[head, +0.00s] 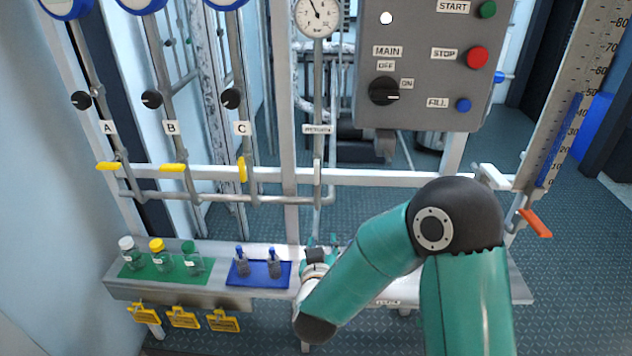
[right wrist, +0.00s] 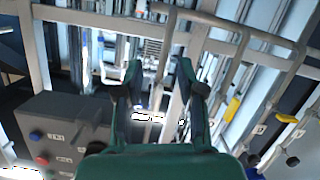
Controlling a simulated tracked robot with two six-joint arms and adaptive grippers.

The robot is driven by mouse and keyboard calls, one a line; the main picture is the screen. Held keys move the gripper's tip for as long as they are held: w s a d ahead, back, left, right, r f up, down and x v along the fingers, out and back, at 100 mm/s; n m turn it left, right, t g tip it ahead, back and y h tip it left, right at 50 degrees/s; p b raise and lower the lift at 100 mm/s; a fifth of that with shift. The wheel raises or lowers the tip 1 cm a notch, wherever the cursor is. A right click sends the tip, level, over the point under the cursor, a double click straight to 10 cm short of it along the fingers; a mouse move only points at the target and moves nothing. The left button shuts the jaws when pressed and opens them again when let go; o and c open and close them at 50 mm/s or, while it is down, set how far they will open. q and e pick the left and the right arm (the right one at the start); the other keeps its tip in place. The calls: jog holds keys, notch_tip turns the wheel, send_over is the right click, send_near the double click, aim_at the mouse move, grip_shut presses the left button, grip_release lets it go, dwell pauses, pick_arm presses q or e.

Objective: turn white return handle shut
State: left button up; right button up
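The white return handle (head: 317,171) stands upright on the return pipe below the RETURN label (head: 317,129) in the head view. It lies in line with the pipe. My right gripper (head: 320,243) is below the handle, over the front shelf, apart from it. In the right wrist view, my right gripper (right wrist: 158,78) has its two fingers spread wide with nothing held between them. A white label (right wrist: 148,117) shows between the fingers there; I cannot make out the handle clearly. My left gripper is not in view.
Yellow handles (head: 243,169) sit on pipes to the left. The control box (head: 425,65) hangs at upper right. An orange handle (head: 535,223) is at far right. Bottles on a green mat (head: 138,272) and vials on a blue mat (head: 240,280) stand left of my gripper.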

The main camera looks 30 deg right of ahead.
notch_tip(320, 180, up, 6)
jog(key=m+h+b, duration=0.1)
jog(key=m+h, duration=0.1)
jog(key=t+b, duration=0.2)
jog(key=t, duration=0.1)
send_near(316, 169)
jog(key=shift+m+y, duration=0.3)
jog(key=p+x, duration=0.2)
jog(key=x, duration=0.9)
jog(key=shift+w+d+r+p, duration=0.1)
jog(key=shift+d+r+p, duration=0.15)
jog(key=shift+p, duration=0.1)
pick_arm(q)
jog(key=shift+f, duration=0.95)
pick_arm(e)
grip_shut()
